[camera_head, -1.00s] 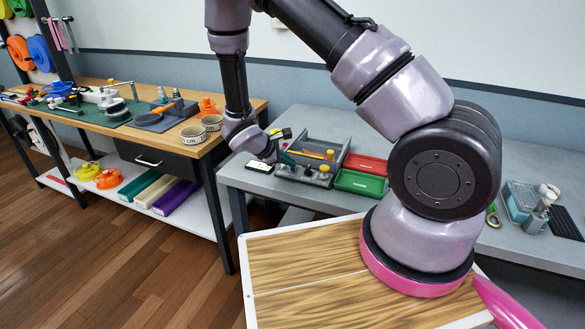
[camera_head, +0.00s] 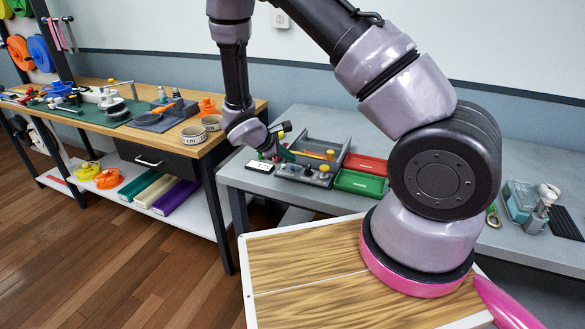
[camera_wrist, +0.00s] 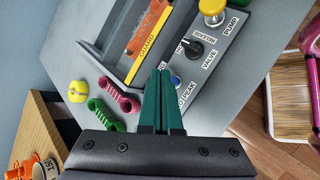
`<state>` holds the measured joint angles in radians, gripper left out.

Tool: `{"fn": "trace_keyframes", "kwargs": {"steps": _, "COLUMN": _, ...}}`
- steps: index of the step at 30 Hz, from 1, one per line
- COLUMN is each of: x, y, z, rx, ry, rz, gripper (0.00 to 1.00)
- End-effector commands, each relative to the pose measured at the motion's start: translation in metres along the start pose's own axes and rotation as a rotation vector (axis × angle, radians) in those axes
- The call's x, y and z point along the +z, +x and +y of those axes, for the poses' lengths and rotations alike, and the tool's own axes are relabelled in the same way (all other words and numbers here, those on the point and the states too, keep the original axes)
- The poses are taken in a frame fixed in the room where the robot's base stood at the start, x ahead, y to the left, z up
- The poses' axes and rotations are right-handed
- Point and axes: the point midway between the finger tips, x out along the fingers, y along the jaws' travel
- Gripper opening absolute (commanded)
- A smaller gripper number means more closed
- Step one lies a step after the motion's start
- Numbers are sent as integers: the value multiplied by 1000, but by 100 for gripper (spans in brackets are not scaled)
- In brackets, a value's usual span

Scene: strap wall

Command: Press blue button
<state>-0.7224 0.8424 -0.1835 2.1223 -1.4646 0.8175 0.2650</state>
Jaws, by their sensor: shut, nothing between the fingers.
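The blue button (camera_wrist: 176,81) shows in the wrist view on the grey control panel (camera_wrist: 222,38), just right of my fingertips and partly covered by them. My gripper (camera_wrist: 161,72) has dark green fingers pressed together, with nothing between them. The fingertips overlap the panel's edge in the wrist view; I cannot tell whether they touch it. In the head view my gripper (camera_head: 286,155) is over the left part of the grey box on the bench. The button cannot be made out there.
A black valve knob (camera_wrist: 192,47) and a yellow pump knob (camera_wrist: 212,9) sit farther along the panel. A green piece (camera_wrist: 104,115), a magenta piece (camera_wrist: 119,95) and a yellow piece (camera_wrist: 77,91) lie beside it. Red (camera_head: 366,164) and green (camera_head: 360,183) trays stand right of the box.

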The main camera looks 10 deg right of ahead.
Motion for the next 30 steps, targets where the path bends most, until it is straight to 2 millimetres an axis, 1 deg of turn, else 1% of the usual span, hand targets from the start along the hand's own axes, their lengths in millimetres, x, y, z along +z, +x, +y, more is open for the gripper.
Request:
{"fn": "trace_keyframes", "kwargs": {"steps": 9, "x": 16, "y": -23, "z": 17, "rx": 1, "ry": 4, "rz": 2, "gripper": 0}}
{"fn": "trace_keyframes", "kwargs": {"steps": 13, "x": 21, "y": -30, "z": 22, "rx": 1, "ry": 2, "rz": 1, "gripper": 0}}
{"fn": "trace_keyframes", "kwargs": {"steps": 30, "x": 23, "y": -32, "z": 23, "rx": 0, "ry": 1, "rz": 0, "gripper": 0}}
